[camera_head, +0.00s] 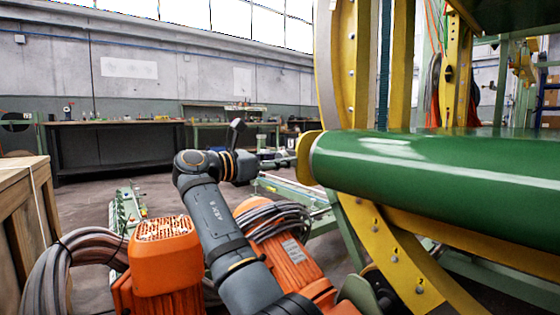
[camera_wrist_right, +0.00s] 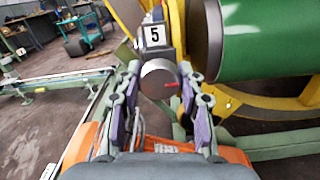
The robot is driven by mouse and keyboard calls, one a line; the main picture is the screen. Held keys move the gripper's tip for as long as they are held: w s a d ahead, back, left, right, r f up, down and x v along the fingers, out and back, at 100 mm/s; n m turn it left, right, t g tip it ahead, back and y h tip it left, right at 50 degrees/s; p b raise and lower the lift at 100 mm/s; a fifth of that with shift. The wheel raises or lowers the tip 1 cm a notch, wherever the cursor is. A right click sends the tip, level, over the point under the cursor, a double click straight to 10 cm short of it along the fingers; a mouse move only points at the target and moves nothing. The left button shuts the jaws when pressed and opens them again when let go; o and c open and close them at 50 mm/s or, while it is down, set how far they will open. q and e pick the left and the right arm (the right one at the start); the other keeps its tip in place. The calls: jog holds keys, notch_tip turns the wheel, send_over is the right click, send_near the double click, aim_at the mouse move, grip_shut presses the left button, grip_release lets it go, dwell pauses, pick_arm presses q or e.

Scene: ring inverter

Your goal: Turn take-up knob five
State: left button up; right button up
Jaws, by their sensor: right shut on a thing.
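Take-up knob five (camera_wrist_right: 159,79) is a round grey metal knob with a short red mark on its face, in the middle of the right wrist view. A white plate with a black 5 (camera_wrist_right: 154,35) sits just above it. My right gripper (camera_wrist_right: 158,70) has one finger on each side of the knob and is shut on it. In the head view my right gripper (camera_head: 277,163) is small, near the end of the green roller, and the knob cannot be made out there. My left gripper is not in view.
A large green roller (camera_head: 440,180) with a yellow frame (camera_head: 395,255) fills the right side. Orange motor housings (camera_head: 165,255) and thick grey cables (camera_head: 75,265) are low in front. A wooden crate (camera_head: 25,200) stands at left. Workbenches (camera_head: 115,145) line the back wall.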

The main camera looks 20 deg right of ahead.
jog(key=m, duration=0.5)
jog(key=shift+m, duration=0.3)
jog(key=m, duration=2.2)
jog(key=shift+f+m, duration=0.1)
jog(key=shift+m, duration=0.3)
jog(key=m, duration=1.1)
jog(key=shift+m, duration=0.4)
jog(key=m, duration=0.4)
jog(key=shift+m, duration=0.4)
